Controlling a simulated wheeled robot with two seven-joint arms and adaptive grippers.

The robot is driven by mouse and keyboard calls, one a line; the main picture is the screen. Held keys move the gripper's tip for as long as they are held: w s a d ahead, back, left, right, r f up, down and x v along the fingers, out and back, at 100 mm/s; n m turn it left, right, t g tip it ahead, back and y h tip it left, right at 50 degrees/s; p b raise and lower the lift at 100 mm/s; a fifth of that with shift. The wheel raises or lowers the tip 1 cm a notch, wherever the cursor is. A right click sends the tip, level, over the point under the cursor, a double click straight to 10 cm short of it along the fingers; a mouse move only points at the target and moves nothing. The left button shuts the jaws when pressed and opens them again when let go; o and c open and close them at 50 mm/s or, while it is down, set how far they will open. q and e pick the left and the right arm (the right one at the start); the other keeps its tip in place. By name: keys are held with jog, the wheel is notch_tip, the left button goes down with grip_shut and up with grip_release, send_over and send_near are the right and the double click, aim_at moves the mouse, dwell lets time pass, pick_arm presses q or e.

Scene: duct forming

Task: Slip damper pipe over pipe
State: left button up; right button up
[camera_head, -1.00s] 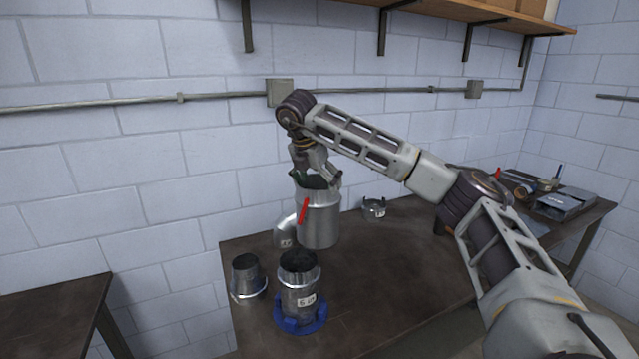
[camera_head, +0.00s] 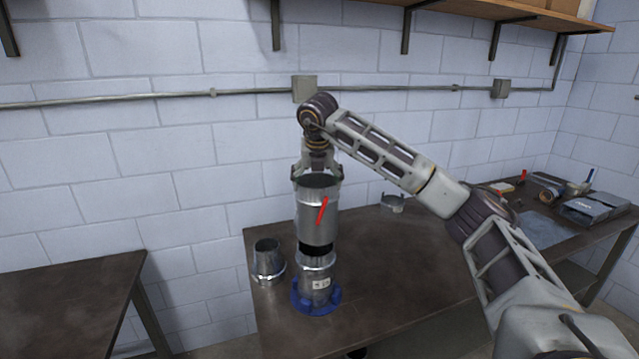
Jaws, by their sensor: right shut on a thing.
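The damper pipe (camera_head: 317,222) is a metal cylinder with a red handle (camera_head: 322,211) on its side. My right gripper (camera_head: 317,177) comes from above and is shut on its upper rim. The damper pipe hangs upright above the pipe (camera_head: 318,279), roughly in line with it. My left gripper is not in view.
A tapered metal fitting (camera_head: 267,262) stands left of the pipe. A small metal collar (camera_head: 393,203) lies farther back on the table (camera_head: 400,270). Tools and a grey case (camera_head: 594,208) sit at the far right. A shelf hangs above on the wall.

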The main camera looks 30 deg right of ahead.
jog(key=shift+w+a+n+t+y, duration=0.1)
jog(key=shift+w+n+t+y, duration=0.1)
jog(key=shift+n, duration=0.4)
jog(key=shift+w+n+t+y, duration=0.1)
jog(key=shift+w+n+y, duration=0.1)
jog(key=shift+n, duration=0.4)
jog(key=shift+s+r+n, duration=0.1)
jog(key=shift+n, duration=0.3)
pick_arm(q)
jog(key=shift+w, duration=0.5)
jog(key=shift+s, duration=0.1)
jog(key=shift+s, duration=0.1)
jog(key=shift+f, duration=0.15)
pick_arm(e)
jog(key=shift+f, duration=0.2)
